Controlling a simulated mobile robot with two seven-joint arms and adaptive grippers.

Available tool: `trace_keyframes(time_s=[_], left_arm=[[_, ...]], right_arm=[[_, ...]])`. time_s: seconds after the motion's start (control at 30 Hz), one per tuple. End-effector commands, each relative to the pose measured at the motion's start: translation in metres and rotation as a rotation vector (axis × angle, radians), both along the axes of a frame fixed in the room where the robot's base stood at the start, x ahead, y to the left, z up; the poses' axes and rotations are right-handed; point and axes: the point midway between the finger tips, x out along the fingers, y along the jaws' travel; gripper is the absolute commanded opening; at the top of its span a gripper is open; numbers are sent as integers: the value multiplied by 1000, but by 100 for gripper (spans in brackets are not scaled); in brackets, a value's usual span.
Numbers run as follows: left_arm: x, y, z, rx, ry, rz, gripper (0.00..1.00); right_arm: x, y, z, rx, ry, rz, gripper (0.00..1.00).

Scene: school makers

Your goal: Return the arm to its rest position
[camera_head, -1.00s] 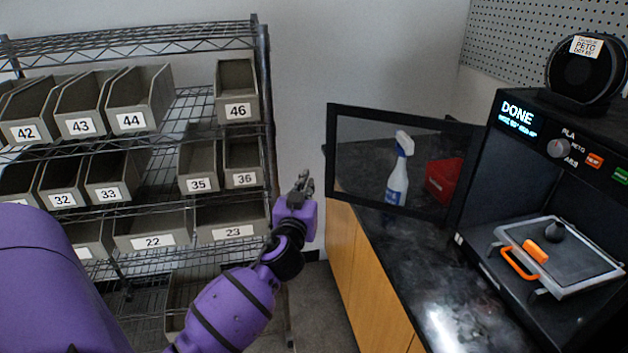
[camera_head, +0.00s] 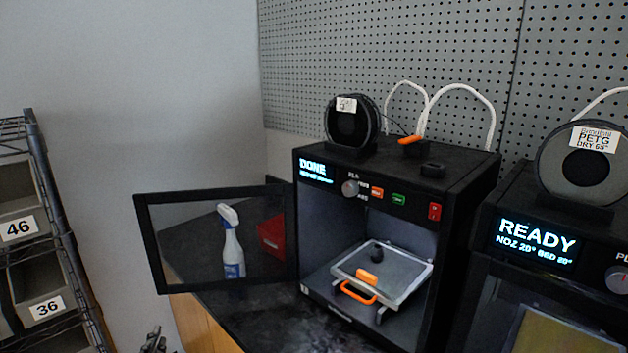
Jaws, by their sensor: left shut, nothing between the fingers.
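My left gripper (camera_head: 154,341) shows only as its fingertips at the bottom edge of the head view, left of the middle. It is shut and empty. The rest of my left arm is out of the picture. My right gripper is not in view.
A 3D printer (camera_head: 468,170) reading DONE stands on the dark counter (camera_head: 262,318), its framed door (camera_head: 150,243) swung open to the left. A second printer (camera_head: 487,220) reads READY. A spray bottle (camera_head: 233,250) and red bin (camera_head: 272,236) show through the door. A bin shelf (camera_head: 62,240) stands left.

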Motion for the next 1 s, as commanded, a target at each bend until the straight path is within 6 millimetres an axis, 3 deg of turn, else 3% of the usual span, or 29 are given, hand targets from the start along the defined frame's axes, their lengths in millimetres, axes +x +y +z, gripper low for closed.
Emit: trace_keyframes(time_s=[0.17, 0.3, 0.5, 0.6, 0.77, 1.0], left_arm=[[-76, -53, -81, -21, 207, -124, 0], [-158, -96, -134, -87, 350, -191, 0], [-273, -144, -176, -239, 505, -199, 0], [-314, -156, -185, -292, 560, -175, 0], [-346, -156, -191, -311, 602, -149, 0], [-351, -155, -194, -309, 611, -145, 0]], right_arm=[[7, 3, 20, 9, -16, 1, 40], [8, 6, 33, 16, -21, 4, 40], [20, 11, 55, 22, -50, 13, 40], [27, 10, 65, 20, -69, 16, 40], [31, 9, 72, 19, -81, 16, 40], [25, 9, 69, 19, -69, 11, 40]])
